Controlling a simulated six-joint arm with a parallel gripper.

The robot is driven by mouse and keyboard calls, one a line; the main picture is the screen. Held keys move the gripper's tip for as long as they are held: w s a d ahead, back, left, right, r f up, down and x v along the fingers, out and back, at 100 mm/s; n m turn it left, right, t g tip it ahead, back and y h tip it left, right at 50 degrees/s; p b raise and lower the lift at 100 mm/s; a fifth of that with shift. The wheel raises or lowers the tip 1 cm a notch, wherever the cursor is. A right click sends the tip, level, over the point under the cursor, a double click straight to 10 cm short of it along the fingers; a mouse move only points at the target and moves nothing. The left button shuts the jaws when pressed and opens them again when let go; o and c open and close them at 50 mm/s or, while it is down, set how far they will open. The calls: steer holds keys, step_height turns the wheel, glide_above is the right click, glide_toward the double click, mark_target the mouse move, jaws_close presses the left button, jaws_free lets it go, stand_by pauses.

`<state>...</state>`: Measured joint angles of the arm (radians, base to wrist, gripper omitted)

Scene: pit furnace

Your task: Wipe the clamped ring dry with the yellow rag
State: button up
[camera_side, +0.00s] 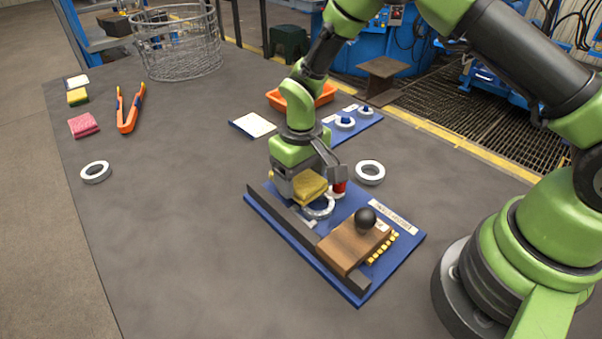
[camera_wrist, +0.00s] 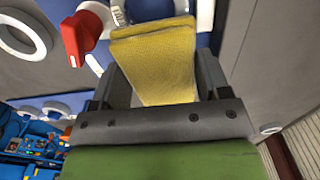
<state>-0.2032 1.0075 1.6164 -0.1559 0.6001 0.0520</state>
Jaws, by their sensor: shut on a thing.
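My gripper (camera_side: 296,190) is shut on a folded yellow rag (camera_side: 310,187). In the wrist view the rag (camera_wrist: 158,62) fills the space between the two fingers. The clamped ring (camera_side: 320,209) is a pale metal ring on the blue fixture board (camera_side: 285,222), next to a red clamp handle (camera_side: 339,186). The rag is over or just behind the ring and hides part of it. I cannot tell whether they touch. The red handle (camera_wrist: 80,38) also shows left of the rag in the wrist view.
A wooden block with a black knob (camera_side: 355,243) stands on the board. Loose rings lie right of the gripper (camera_side: 371,172) and far left (camera_side: 96,172). Orange tongs (camera_side: 130,109), a pink sponge (camera_side: 83,125), a wire basket (camera_side: 178,45) and an orange tray (camera_side: 318,97) stand farther back.

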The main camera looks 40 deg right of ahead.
steer(key=shift+f, duration=0.35)
stand_by(0.3)
steer(key=shift+s, duration=0.1)
steer(key=shift+s, duration=0.9)
steer(key=shift+w, duration=0.1)
steer(key=shift+w+f, duration=0.1)
steer(key=shift+w, duration=0.8)
steer(key=shift+s, duration=0.1)
steer(key=shift+s, duration=1)
